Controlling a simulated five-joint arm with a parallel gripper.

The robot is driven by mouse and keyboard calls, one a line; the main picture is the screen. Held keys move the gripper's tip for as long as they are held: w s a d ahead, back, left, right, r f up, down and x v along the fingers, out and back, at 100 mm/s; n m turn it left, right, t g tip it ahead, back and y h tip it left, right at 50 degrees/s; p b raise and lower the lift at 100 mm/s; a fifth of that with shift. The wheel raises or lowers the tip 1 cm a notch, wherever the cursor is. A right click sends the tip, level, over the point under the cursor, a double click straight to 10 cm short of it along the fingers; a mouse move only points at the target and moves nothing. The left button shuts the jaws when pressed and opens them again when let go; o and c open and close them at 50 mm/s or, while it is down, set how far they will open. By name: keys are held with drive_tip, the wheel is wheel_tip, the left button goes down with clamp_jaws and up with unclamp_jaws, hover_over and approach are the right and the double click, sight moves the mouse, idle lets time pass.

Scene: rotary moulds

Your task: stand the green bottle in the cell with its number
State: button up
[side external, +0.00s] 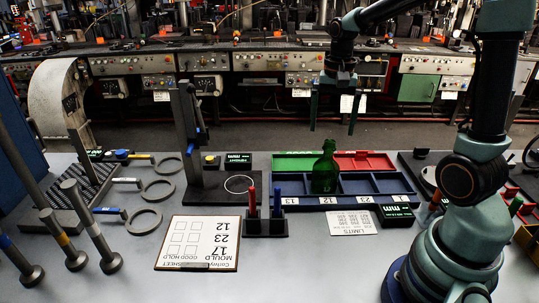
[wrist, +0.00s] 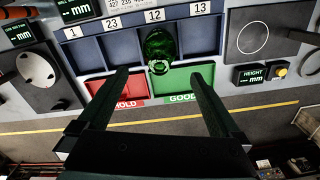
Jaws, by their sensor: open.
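The green bottle (side external: 325,172) stands upright in the blue tray (side external: 300,203), in the cell behind label 12. The wrist view shows the bottle (wrist: 158,45) from above, below label 12, with its neck toward the camera. No number can be read on the bottle. My gripper (side external: 333,128) is open and empty, its fingers pointing down, above and behind the bottle. In the wrist view my gripper (wrist: 160,74) has its fingers spread apart, with the bottle beyond the gap and not touched. The other cells, labelled 13, 23 and 1, look empty.
Behind the tray are a green GOOD bin (wrist: 180,82) and a red HOLD bin (wrist: 100,89). A clipboard (side external: 199,242), a limits card (side external: 351,223) and a stand with red and blue pens (side external: 265,226) lie in front. A height gauge (side external: 195,150) rises at left.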

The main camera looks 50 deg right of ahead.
drive_tip(key=s+a+r+n+t, duration=0.2)
drive_tip(key=s+a+r+n, duration=0.1)
drive_tip(key=a+n, duration=0.3)
drive_tip(key=s+a+r+n+t, duration=0.3)
drive_tip(key=a+n, duration=0.2)
drive_tip(key=a, duration=0.2)
drive_tip(key=shift+n+t, duration=0.3)
drive_tip(key=shift+n, duration=0.1)
